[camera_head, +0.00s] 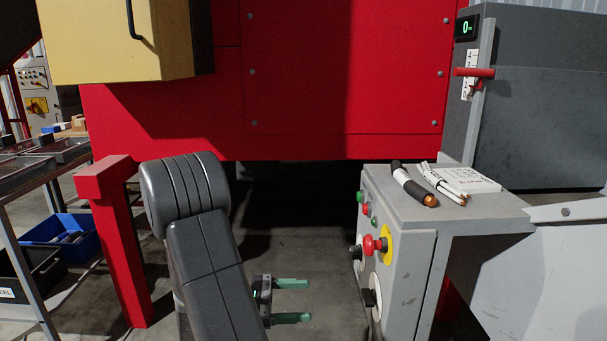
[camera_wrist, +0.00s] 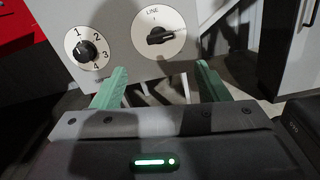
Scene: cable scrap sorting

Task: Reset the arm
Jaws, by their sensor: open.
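My gripper (camera_head: 291,301) is low in the head view, left of the grey control box (camera_head: 400,263), with its two green fingers apart and nothing between them. In the wrist view my gripper (camera_wrist: 158,84) shows both green fingers spread in front of the box's panel. A black rotary knob (camera_wrist: 86,51) on a white dial marked 1 to 4 is at the upper left there. A second black knob (camera_wrist: 161,36) on a white dial marked LINE is at the upper middle. Whether a finger touches the panel cannot be told.
A red emergency button (camera_head: 371,245) juts from the panel. A red post (camera_head: 120,250) stands left, near a blue bin (camera_head: 62,229).

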